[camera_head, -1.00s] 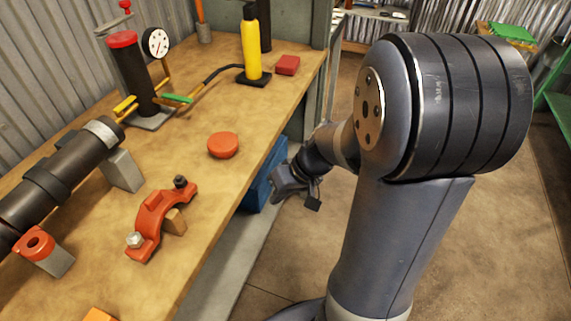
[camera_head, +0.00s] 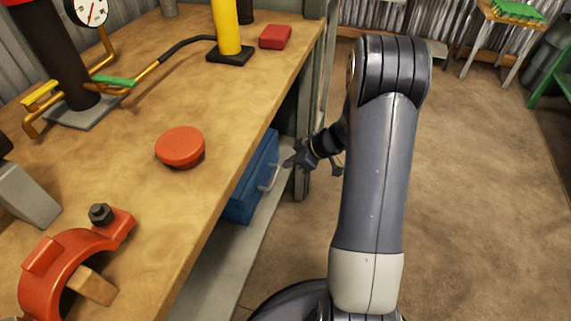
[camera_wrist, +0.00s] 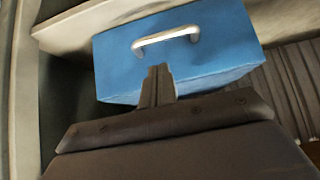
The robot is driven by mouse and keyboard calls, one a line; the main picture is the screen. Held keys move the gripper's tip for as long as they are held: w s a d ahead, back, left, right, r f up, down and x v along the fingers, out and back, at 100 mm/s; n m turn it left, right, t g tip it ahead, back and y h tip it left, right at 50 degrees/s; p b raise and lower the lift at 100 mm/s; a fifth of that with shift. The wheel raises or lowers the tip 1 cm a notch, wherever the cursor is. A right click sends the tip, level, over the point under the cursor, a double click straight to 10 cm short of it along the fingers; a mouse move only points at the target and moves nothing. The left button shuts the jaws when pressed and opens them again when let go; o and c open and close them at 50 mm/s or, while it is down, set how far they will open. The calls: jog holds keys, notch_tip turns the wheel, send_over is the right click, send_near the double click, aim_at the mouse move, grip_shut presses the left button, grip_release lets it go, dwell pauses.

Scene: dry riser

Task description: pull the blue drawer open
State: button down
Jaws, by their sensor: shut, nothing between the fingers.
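The blue drawer (camera_head: 246,190) sits on the shelf under the workbench top, with a metal bar handle (camera_head: 270,176) on its front. In the wrist view the blue drawer (camera_wrist: 205,66) fills the upper middle, and its silver handle (camera_wrist: 166,38) is near the top of its face. My gripper (camera_head: 291,162) is just right of the handle in the head view. In the wrist view my gripper (camera_wrist: 157,72) has its fingers together, pointing at the drawer front below the handle. The fingers appear apart from the handle, with nothing between them.
The workbench top (camera_head: 120,205) overhangs the drawer and holds a red cap (camera_head: 180,147), an orange clamp (camera_head: 65,265) and a yellow cylinder (camera_head: 226,28). A bench leg (camera_head: 301,175) stands close behind my gripper.

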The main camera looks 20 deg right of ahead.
aim_at(265, 175)
jog(key=b+x, duration=0.1)
jog(key=x, duration=0.7)
jog(key=shift+a+f, duration=0.1)
jog(key=shift+f, duration=0.1)
